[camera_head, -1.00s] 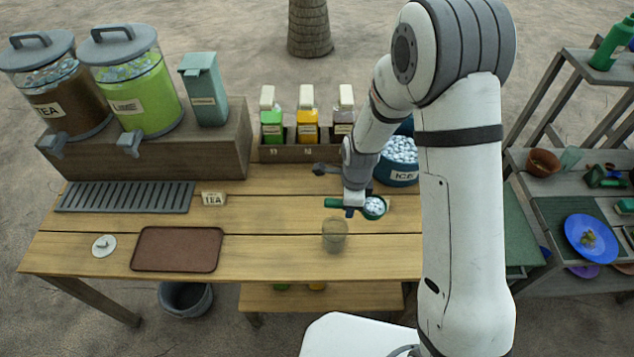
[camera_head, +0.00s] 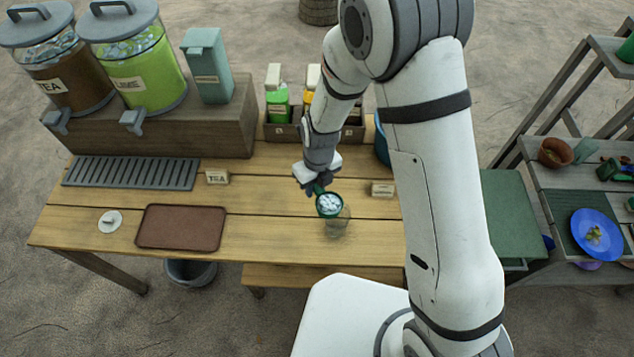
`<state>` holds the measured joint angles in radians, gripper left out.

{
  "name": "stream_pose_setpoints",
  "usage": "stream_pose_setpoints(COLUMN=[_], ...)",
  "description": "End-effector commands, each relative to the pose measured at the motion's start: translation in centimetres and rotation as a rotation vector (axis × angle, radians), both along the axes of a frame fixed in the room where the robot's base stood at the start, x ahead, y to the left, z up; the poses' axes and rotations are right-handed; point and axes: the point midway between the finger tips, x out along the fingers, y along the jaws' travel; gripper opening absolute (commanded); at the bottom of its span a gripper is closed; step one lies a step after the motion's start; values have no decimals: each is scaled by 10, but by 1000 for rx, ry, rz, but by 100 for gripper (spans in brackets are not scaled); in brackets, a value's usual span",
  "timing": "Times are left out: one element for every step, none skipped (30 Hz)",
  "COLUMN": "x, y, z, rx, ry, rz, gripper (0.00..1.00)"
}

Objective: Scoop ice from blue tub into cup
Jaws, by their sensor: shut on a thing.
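My gripper (camera_head: 316,188) is shut on a green scoop (camera_head: 329,205), which is filled with white-blue ice. The scoop is over the far left part of the clear cup's rim in this view. The clear cup (camera_head: 338,224) stands upright on the wooden table, partly hidden by the scoop. I cannot tell whether any ice is in the cup. The blue tub (camera_head: 381,146) stands at the back right of the table, mostly hidden behind my arm.
A brown tray (camera_head: 180,228), a small white lid (camera_head: 109,221) and a grey drip grate (camera_head: 130,173) lie to the left. A TEA sign (camera_head: 217,177) and another sign (camera_head: 382,189) stand on the table (camera_head: 270,230). Bottles in a rack (camera_head: 285,131) stand behind.

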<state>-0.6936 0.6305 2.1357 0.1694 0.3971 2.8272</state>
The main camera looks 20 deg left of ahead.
Motion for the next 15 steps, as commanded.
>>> stream_pose_setpoints(x=[2, 2, 2, 2, 2, 2, 2, 2, 2, 2, 2, 2, 2, 2, 2], y=[-1, 0, 0, 0, 0, -1, -1, -1, -1, -1, -1, -1, -1, -1, -1], z=[-4, -5, -7, -8, -8, -9, -10, -10, -11, -11, -11, -12, -12, -13, -13], rx=[17, 28, 32, 35, 39, 44, 48, 52, 59, 63, 68, 75, 81, 86, 93], ry=[13, 23, 29, 34, 37, 45, 51, 55, 63, 68, 72, 79, 85, 89, 96], rz=[-6, -7, -4, -5, -5, -5, -7, -6, -6, -7, -5, -6, -6, -4, -5], gripper=[1, 1, 1, 1, 1, 1, 1, 1, 1, 1, 1, 1, 1, 1, 1])
